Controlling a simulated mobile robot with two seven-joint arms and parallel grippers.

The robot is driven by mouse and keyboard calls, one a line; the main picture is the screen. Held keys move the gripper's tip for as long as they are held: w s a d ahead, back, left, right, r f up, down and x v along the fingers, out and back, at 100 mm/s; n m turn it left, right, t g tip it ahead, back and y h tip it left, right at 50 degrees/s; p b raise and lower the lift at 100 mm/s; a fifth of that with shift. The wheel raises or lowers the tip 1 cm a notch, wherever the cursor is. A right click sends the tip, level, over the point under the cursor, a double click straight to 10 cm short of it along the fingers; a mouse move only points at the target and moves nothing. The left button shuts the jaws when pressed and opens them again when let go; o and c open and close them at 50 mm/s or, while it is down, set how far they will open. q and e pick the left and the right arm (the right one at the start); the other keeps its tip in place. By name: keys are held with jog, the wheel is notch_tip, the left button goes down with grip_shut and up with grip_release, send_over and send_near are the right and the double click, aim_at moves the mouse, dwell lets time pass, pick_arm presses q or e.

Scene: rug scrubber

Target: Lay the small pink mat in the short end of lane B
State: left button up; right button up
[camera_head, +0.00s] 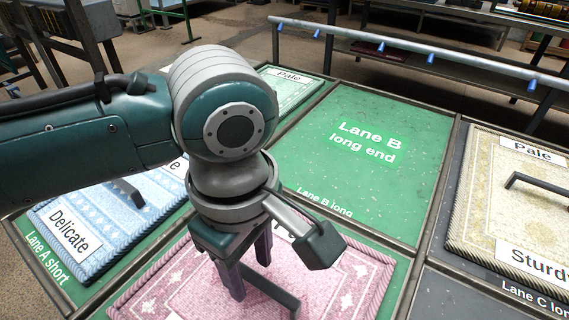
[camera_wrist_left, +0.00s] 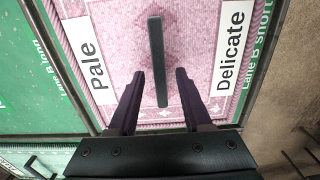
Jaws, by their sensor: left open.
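The pink mat (camera_head: 345,270) has a pale pattern and a dark bar handle. It appears to lie in the near, short end of lane B, on green. In the left wrist view the mat (camera_wrist_left: 190,45) has labels "Pale" and "Delicate", and "Lane B short" (camera_wrist_left: 258,50) is printed beside it. My left gripper (camera_head: 250,270) is over the mat. Its open fingers (camera_wrist_left: 160,76) stand on either side of the dark handle (camera_wrist_left: 157,50), with gaps visible. My arm hides part of the mat in the head view. My right gripper is not in view.
Lane B's long end (camera_head: 375,165) is bare green. A blue mat (camera_head: 95,225) lies in lane A's short end, and a green mat (camera_head: 290,90) lies behind. A beige mat (camera_head: 515,200) with a handle lies in lane C. A grey rail (camera_head: 400,45) runs along the back.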

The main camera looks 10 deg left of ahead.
aim_at(252, 276)
pick_arm(q)
notch_tip(252, 276, up, 10)
jog(key=p, duration=0.3)
jog(key=s+d+f+m+t+h, duration=0.25)
jog(key=s+m, duration=0.35)
jog(key=m, duration=0.3)
jog(key=s+a+m+y, duration=0.1)
jog(key=s+a+m, duration=0.2)
jog(key=a, duration=0.3)
jog(key=s+a+m+t+y, duration=0.1)
jog(key=s+a+m, duration=0.2)
jog(key=a, duration=0.3)
jog(key=shift+r+m+b, duration=0.3)
jog(key=shift+r+m, duration=0.1)
jog(key=shift+m, duration=0.1)
